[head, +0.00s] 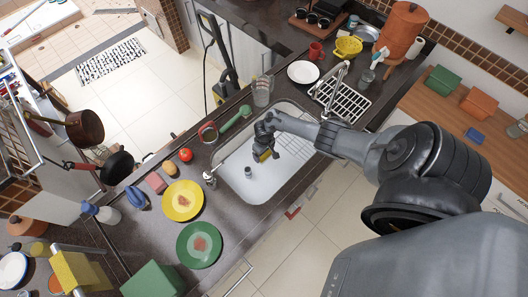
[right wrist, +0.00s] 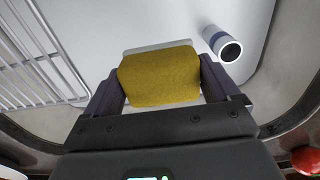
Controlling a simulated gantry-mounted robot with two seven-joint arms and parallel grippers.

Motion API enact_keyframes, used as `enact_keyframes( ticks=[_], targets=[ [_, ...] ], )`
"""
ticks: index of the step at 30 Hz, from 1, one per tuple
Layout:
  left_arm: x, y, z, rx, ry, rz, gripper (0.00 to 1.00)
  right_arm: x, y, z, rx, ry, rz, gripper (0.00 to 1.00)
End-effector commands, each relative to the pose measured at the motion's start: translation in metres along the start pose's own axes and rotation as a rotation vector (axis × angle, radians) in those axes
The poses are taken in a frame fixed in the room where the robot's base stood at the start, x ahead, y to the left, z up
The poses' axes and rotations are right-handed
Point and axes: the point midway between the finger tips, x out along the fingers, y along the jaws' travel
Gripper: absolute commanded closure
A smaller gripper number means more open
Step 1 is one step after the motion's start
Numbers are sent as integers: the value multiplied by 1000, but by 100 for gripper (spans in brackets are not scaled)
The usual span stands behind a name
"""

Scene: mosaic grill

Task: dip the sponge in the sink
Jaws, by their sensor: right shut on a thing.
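The yellow sponge (head: 264,156) is between the fingers of my right gripper (head: 266,147), which is shut on it. In the right wrist view the sponge (right wrist: 160,77) fills the gap between the dark fingers, with a pale layer along its far edge. The gripper holds it over the white sink basin (head: 237,180). I cannot tell exactly how high it is above the basin floor. The basin (right wrist: 150,20) is behind the sponge in the wrist view. My left gripper is not in view.
A small cylinder with a blue band (right wrist: 222,45) is in the basin, close to the sponge. A white wire rack (head: 340,101) is at the sink's right. A tomato (head: 185,154), a yellow plate (head: 182,200) and a green plate (head: 199,244) are on the counter left of it.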

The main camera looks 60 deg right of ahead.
Motion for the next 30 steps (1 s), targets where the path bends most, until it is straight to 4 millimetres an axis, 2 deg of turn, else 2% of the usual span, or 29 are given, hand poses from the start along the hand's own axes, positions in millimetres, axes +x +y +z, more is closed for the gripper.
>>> enact_keyframes(
  ticks=[1, 17, 30],
  targets=[
    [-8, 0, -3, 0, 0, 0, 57, -8, 0, 0, 0, 0, 0, 36],
    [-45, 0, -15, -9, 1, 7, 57, -49, 0, 0, 1, 0, 0, 36],
    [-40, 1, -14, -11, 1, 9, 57, -72, 1, 0, 1, 0, 0, 36]
  ],
)
